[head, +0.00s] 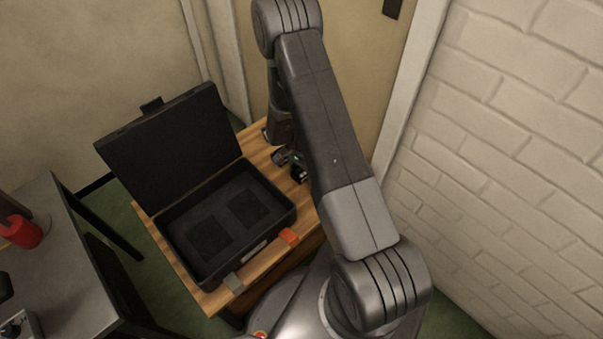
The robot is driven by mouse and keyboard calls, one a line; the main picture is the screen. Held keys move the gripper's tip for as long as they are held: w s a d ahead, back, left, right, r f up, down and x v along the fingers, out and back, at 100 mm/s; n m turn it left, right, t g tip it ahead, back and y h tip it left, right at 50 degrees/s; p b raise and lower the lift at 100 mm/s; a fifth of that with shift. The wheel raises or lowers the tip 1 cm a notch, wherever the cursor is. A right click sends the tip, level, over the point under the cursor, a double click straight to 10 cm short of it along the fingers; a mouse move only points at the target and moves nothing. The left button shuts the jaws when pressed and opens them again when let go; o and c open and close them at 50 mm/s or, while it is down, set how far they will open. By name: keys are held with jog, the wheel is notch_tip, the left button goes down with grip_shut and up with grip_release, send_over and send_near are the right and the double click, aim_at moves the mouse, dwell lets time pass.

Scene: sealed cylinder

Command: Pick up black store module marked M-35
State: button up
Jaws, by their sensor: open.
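My gripper (292,166) is at the right side of the wooden table top, beside the open black case, and points down. It is small and partly hidden by my own arm; its jaws are open. A small dark block (299,176) shows right at the jaws, low over the wood. It may be the black store module, but no M-35 marking can be read, and I cannot tell whether it touches the fingers. The open black case (283,212) has a foam bed with two dark rectangular recesses, which look empty.
The case lid (170,140) stands open at the back left. An orange tab (289,237) and a grey tab (234,284) are at the case front. A grey table (60,285) with a red cylinder (22,232) is at left. A white brick wall (510,150) bounds the right.

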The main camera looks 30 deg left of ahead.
jog(key=c, duration=1.1)
